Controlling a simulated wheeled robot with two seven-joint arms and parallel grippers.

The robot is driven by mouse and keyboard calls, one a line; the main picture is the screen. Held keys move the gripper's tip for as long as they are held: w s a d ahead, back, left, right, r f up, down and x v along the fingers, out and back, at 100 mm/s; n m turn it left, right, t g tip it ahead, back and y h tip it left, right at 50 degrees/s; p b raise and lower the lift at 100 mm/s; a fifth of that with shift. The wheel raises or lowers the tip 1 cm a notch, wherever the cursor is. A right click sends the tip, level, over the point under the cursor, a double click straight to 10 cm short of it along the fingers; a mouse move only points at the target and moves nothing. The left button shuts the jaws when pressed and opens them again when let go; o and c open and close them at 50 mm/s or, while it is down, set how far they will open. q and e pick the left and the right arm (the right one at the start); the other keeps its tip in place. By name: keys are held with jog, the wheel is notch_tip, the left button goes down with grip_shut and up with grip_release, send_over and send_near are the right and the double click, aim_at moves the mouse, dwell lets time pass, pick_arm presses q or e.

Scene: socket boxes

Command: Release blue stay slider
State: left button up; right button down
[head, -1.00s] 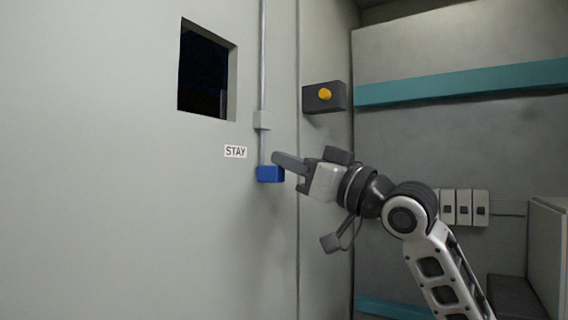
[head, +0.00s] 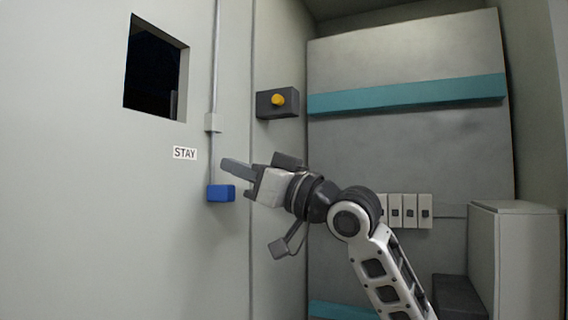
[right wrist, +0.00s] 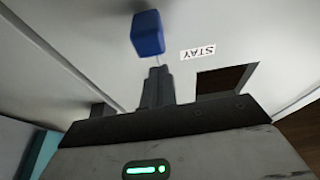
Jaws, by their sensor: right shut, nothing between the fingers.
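The blue slider (head: 221,193) is a small block at the lower end of a thin vertical rod (head: 216,80) on the pale wall, below and right of the STAY label (head: 185,153). My right gripper (head: 226,166) is shut and empty. In the head view its fingertips are just above the blue block, with a small gap between them. In the right wrist view the blue slider (right wrist: 148,33) shows beyond the closed fingers (right wrist: 157,82), apart from them, with the STAY label (right wrist: 198,51) beside it. My left gripper is not in view.
A dark box with a yellow button (head: 278,100) is on the wall right of the rod. A dark square opening (head: 155,70) is at upper left. Several white socket boxes (head: 409,211) are behind my right arm. A pale cabinet (head: 515,260) stands at the right.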

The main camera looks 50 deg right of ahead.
pick_arm(q)
jog(key=b, duration=0.2)
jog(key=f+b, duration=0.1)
jog(key=b, duration=0.1)
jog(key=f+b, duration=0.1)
jog(key=b, duration=0.1)
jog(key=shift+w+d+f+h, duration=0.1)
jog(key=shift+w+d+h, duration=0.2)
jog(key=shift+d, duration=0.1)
pick_arm(e)
jog(key=r+v, duration=0.1)
jog(key=v, duration=0.8)
jog(key=shift+s+d+r, duration=0.2)
jog(key=shift+s+r, duration=0.1)
jog(key=shift+s, duration=0.35)
